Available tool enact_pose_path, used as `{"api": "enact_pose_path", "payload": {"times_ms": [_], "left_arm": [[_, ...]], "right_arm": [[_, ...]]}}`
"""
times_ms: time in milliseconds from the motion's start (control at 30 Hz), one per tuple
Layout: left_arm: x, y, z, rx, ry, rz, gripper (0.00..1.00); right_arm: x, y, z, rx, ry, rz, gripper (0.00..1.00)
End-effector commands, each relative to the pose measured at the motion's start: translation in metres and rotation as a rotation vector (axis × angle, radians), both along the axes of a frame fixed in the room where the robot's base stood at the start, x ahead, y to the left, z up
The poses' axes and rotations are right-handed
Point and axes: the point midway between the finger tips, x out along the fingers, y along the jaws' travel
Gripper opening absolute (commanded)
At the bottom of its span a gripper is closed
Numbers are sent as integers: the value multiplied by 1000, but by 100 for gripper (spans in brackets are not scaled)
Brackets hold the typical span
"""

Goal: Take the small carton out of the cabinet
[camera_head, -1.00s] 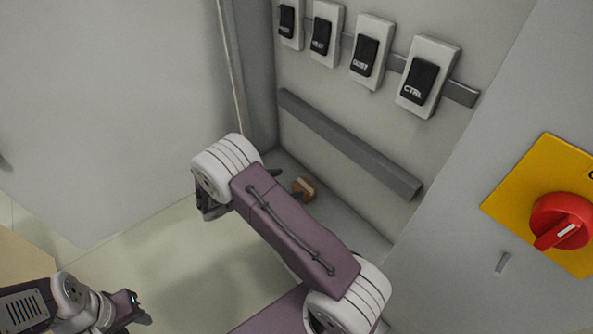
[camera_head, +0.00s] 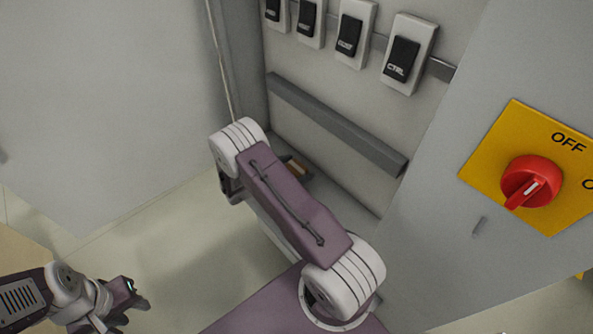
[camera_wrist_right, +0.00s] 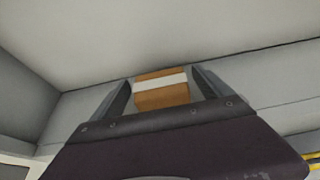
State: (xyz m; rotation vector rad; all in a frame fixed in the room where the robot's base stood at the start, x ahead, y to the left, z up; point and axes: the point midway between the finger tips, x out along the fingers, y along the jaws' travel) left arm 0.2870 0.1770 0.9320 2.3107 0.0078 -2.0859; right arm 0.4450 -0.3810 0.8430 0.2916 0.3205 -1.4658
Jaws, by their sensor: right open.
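The small carton (camera_wrist_right: 162,92) is orange-brown with a white band. It sits on the cabinet (camera_head: 335,195) floor; in the head view only a bit of the carton (camera_head: 298,167) shows past my right arm. My right gripper (camera_wrist_right: 160,80) is open, with one finger on each side of the carton in the wrist view. I cannot tell whether the fingers touch it. In the head view my right arm hides most of that gripper. My left gripper (camera_head: 132,308) is low at the left, away from the cabinet, and looks open and empty.
Several labelled switches, such as the CTRL switch (camera_head: 401,60), hang on the cabinet's back wall above a grey rail (camera_head: 335,125). A red rotary switch (camera_head: 531,181) on a yellow plate is at the right. A large pale panel (camera_head: 95,90) stands at the left.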

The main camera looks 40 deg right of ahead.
Motion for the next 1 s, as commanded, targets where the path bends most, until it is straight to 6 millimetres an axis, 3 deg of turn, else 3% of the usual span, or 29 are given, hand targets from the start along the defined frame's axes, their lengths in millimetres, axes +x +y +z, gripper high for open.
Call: {"api": "enact_pose_path", "payload": {"times_ms": [233,467,767,867,1000], "left_arm": [[0,0,0,0,0,0,36],[0,0,0,0,0,0,36],[0,0,0,0,0,0,36],[0,0,1,0,0,0,36],[0,0,3,0,0,0,36]], "right_arm": [[1,-2,-1,0,-1,2,86],[0,-2,-1,0,0,1,23],[1,-2,4,0,-1,1,23],[1,-2,19,0,-4,0,23],[1,-2,54,0,-7,0,23]]}}
